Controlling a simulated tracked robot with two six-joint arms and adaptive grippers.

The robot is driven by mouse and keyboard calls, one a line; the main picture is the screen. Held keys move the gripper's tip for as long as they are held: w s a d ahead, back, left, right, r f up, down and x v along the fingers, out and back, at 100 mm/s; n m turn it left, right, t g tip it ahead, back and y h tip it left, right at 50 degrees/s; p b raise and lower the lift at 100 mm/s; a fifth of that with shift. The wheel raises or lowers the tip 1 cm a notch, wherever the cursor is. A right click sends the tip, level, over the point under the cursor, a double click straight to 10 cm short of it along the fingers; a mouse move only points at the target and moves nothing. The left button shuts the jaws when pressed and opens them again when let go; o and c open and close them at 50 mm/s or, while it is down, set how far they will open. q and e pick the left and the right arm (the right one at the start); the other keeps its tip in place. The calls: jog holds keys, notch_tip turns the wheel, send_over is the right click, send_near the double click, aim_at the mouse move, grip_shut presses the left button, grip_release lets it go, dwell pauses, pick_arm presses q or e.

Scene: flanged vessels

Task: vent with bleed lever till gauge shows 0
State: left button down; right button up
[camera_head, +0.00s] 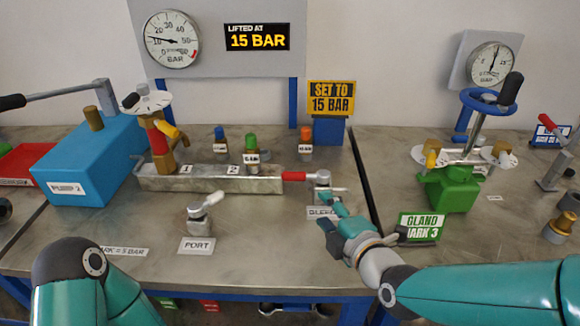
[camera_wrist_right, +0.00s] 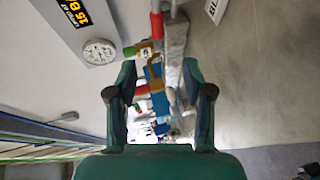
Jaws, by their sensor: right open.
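The bleed valve (camera_head: 323,183) stands at the right end of the metal manifold block (camera_head: 225,181). Its red-handled lever (camera_head: 297,176) points left over the block's end. A bleed label (camera_head: 318,212) below it is partly hidden by my right gripper. My right gripper (camera_head: 328,218) is open just in front of the valve and seems empty; its spread fingers also show in the wrist view (camera_wrist_right: 158,100). Contact with the valve cannot be told. The large gauge (camera_head: 172,38) has its needle pointing left, between about 10 and 20. My left gripper is out of view.
A blue pump (camera_head: 85,165) stands left. A port fitting (camera_head: 199,219) sits in front of the block. Several small coloured-cap valves (camera_head: 251,148) stand behind it. A green gland valve (camera_head: 448,188) with a blue handwheel is at right. Bare bench lies between port and bleed.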

aim_at(297, 180)
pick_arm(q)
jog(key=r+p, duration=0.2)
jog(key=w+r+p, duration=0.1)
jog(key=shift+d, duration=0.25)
pick_arm(e)
jog(key=x, duration=1.7)
jog(key=shift+w+r, duration=0.2)
jog(key=shift+r, duration=0.05)
grip_shut()
jog(key=shift+f, duration=0.1)
